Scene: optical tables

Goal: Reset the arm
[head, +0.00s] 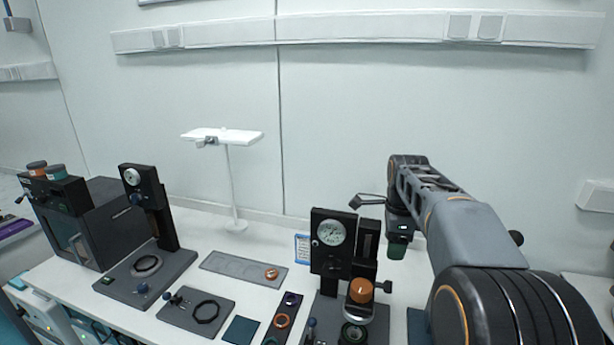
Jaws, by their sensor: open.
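My arm (462,232) rises from the lower right, bends at the top and comes down at the wrist. My gripper (364,200) is at the wrist's left side, small in the picture, with its jaws apart and nothing seen between them. It is in the air above the back of the table, behind and a little above the dial-gauge stand (332,236). No contact with any object shows.
The white table (215,245) carries a second gauge stand (150,205), a dark box unit (95,225), a grey tray (243,269) with an orange ring, and a ring mount (197,311). A white post stand (229,180) rises behind. The wall is close behind.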

